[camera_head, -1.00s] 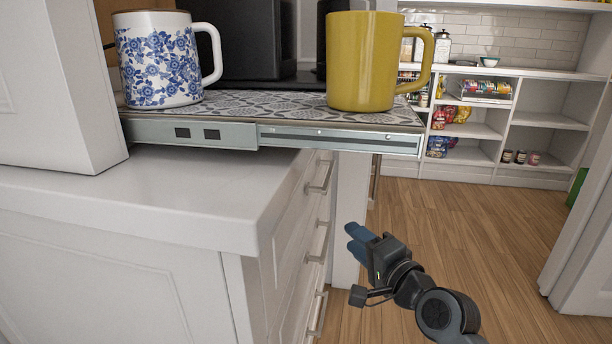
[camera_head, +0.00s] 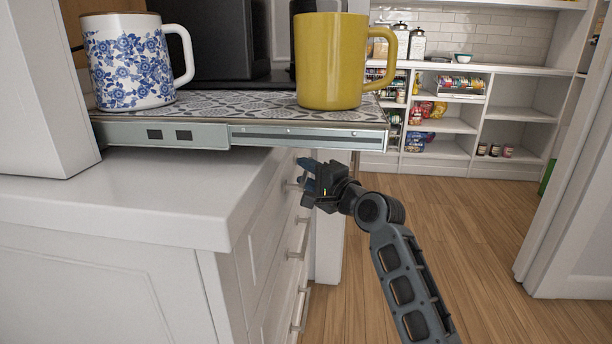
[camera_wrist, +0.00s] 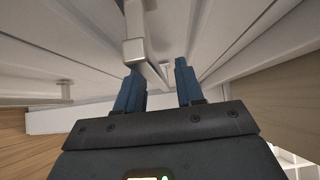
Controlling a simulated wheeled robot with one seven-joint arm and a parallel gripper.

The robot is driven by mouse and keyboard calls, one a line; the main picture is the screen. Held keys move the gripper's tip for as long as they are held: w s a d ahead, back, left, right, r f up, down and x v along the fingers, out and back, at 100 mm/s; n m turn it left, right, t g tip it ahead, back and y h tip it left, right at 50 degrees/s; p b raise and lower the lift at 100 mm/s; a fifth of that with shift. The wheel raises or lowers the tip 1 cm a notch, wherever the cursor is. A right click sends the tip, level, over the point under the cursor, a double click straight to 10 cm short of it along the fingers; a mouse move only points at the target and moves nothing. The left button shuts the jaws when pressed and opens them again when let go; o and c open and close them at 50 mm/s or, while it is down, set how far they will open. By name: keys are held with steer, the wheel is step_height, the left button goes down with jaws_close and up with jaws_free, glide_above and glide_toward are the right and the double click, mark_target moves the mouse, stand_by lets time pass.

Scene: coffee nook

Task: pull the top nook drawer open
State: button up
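The top nook drawer (camera_head: 268,212) is the uppermost white front on the cabinet's right-hand face, seen at a steep angle, and it looks shut. Its metal handle is largely covered by my gripper in the head view. My gripper (camera_head: 305,178) is at that handle's height, close to the drawer front. In the wrist view, the two blue fingers of my gripper (camera_wrist: 159,90) are apart. A metal handle (camera_wrist: 135,50) lies just ahead of them, its near end by the left finger. I cannot tell whether the bar is between the fingers or touching them.
Lower drawer handles (camera_head: 299,238) stick out below. A pull-out shelf (camera_head: 310,138) juts out above my gripper, bearing a blue-flowered mug (camera_head: 128,65) and a yellow mug (camera_head: 330,62). Open wood floor (camera_head: 440,235) lies to the right, with pantry shelves (camera_head: 475,110) behind.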

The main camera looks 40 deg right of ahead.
steer(key=shift+w, duration=0.2)
jaws_close()
stand_by(0.6)
